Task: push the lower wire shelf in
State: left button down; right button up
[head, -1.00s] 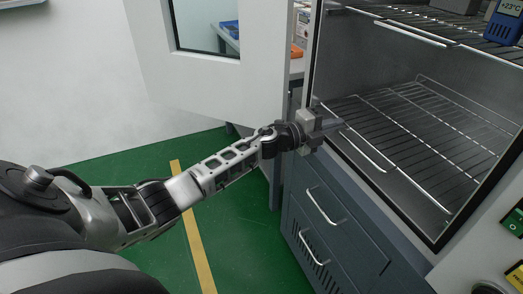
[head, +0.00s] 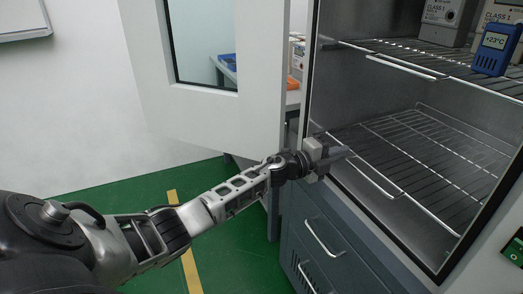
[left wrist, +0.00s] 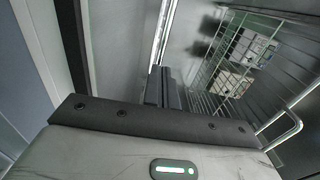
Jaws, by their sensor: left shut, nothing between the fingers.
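The lower wire shelf (head: 420,145) lies inside the open cabinet, right of centre in the head view, with a raised wire rail at its back. Its front bar runs close to the cabinet opening. My left gripper (head: 341,154) is at the left front of this shelf, shut and empty, with its fingertips inside the opening. Whether the fingertips touch the front bar cannot be told. In the left wrist view the closed fingers (left wrist: 165,88) point into the cabinet. My right gripper is not in view.
An upper wire shelf (head: 430,62) holds a blue meter (head: 495,48) reading +23°C and grey boxes (head: 447,20). The white cabinet door (head: 215,120) stands open at left. Drawers (head: 325,235) are below the opening. Green floor lies at left.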

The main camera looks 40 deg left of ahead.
pick_arm(q)
jog(key=p+v, duration=0.1)
jog(key=v, duration=1.2)
jog(key=shift+s+a+f, duration=0.15)
jog(key=shift+s+a, duration=0.05)
jog(key=shift+s, duration=0.15)
